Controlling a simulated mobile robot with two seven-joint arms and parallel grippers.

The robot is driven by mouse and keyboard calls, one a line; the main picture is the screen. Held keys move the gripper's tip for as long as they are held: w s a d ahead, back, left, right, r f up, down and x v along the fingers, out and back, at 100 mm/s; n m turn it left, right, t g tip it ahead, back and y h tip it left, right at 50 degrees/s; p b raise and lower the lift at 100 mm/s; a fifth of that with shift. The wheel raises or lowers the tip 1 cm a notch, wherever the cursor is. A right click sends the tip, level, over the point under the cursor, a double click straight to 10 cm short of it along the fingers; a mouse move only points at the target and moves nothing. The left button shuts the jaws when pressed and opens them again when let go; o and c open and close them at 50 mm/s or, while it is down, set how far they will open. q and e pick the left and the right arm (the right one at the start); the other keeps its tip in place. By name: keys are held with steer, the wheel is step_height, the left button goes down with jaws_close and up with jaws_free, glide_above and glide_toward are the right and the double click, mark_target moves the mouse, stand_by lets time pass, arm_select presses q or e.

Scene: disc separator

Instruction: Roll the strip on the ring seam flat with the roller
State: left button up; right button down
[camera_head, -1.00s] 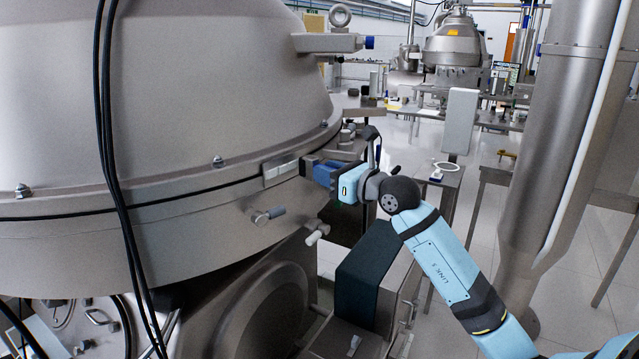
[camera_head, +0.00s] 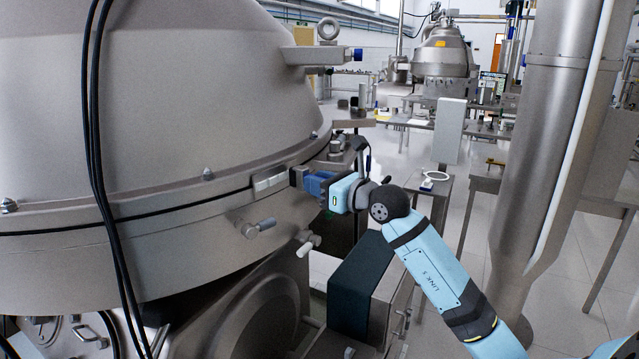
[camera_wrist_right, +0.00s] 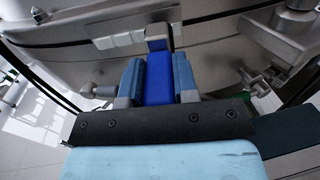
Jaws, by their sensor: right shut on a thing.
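A short pale strip (camera_head: 269,181) lies along the dark ring seam (camera_head: 150,211) of the big steel separator (camera_head: 180,100). In the wrist view the strip (camera_wrist_right: 121,40) shows as pale segments left of the tool. My right gripper (camera_wrist_right: 158,80) is shut on the blue handle of the roller (camera_wrist_right: 159,77). The roller's dark grey head (camera_wrist_right: 157,37) points at the separator wall, close to the strip's right end; I cannot tell whether it touches. In the head view, the right gripper (camera_head: 316,184) is at the strip's right side. My left gripper is not in view.
Black cables (camera_head: 100,190) hang in front of the separator at the left. Two short pegs (camera_head: 260,228) stick out below the seam. A dark green box (camera_head: 355,285) stands below my right arm. A steel column (camera_head: 545,150) stands at the right.

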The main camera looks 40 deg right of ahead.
steer(key=shift+w+a, duration=0.1)
steer(key=shift+w, duration=0.3)
steer(key=s+a+p, duration=0.1)
steer(key=a+p, duration=0.1)
steer(key=a, duration=0.4)
steer(key=shift+s+a, duration=0.3)
steer(key=shift+a, duration=0.1)
steer(key=d, duration=0.2)
steer(key=w+d+b, duration=0.1)
steer(key=d, duration=0.1)
steer(key=d+b, duration=0.1)
steer(key=shift+w+d, duration=0.25)
steer(key=shift+d, duration=0.15)
steer(key=shift+w+d, duration=0.1)
steer(key=shift+d, duration=0.45)
